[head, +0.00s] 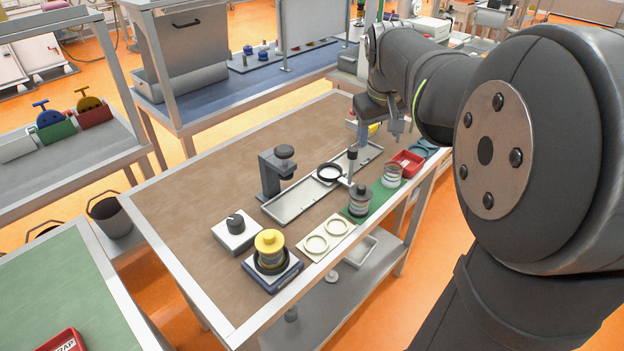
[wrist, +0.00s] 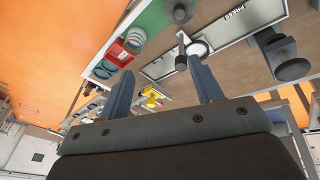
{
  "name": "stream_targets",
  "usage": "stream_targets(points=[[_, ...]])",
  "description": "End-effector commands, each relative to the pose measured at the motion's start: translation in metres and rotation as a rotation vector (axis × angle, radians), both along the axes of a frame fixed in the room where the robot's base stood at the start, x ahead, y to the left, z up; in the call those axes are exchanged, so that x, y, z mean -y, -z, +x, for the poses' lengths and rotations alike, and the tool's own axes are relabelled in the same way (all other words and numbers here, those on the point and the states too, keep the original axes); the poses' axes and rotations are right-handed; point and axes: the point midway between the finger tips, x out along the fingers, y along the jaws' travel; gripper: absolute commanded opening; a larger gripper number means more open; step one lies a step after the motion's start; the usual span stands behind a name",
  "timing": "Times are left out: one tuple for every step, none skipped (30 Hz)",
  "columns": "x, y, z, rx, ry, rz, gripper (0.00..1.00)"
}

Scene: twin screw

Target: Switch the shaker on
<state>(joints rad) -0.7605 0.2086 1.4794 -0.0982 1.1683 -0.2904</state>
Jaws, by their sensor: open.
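A device with a dark blue base (head: 272,279) stands near the table's front edge in the head view, with a round stack and a yellow lid (head: 269,243) on it; it looks like the shaker. Just behind and left of it is a white box with a black knob (head: 236,224); whether the knob is on or off cannot be told. My gripper (wrist: 161,68) is open and empty, its two blue-grey fingers apart in the wrist view. In the head view it is over the table's far right part, well away from the knob box. The shaker is not in the wrist view.
A long tray (head: 290,205) marked PRESS lies mid-table, with a dark post stand (head: 270,178) beside it. A dark jar (head: 359,203) stands on a green mat, near a red bin (head: 407,163). A cream plate with two rings (head: 327,236) lies between mat and shaker. The table's left is clear.

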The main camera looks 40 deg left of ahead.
Motion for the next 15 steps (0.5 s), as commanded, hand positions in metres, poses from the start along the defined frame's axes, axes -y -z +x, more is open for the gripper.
stream_targets(points=[[-0.026,0.002,-0.02,-0.02,-0.075,-0.017,0.59],[-0.039,0.003,-0.031,-0.031,-0.116,-0.027,0.59],[-0.055,0.004,-0.047,-0.047,-0.17,-0.04,0.59],[-0.067,0.005,-0.059,-0.059,-0.21,-0.051,0.59],[-0.079,0.005,-0.071,-0.069,-0.252,-0.061,0.59],[-0.093,0.007,-0.089,-0.083,-0.306,-0.078,0.59],[-0.103,0.007,-0.102,-0.093,-0.347,-0.088,0.59],[-0.113,0.008,-0.116,-0.104,-0.388,-0.1,0.59],[-0.126,0.009,-0.135,-0.119,-0.443,-0.116,0.59],[-0.135,0.01,-0.15,-0.127,-0.484,-0.127,0.59],[-0.143,0.011,-0.164,-0.137,-0.523,-0.14,0.59],[-0.153,0.012,-0.183,-0.148,-0.574,-0.155,0.59],[-0.158,0.012,-0.196,-0.156,-0.608,-0.166,0.59],[-0.164,0.013,-0.208,-0.163,-0.641,-0.176,0.59],[-0.17,0.013,-0.224,-0.173,-0.681,-0.189,0.59]])
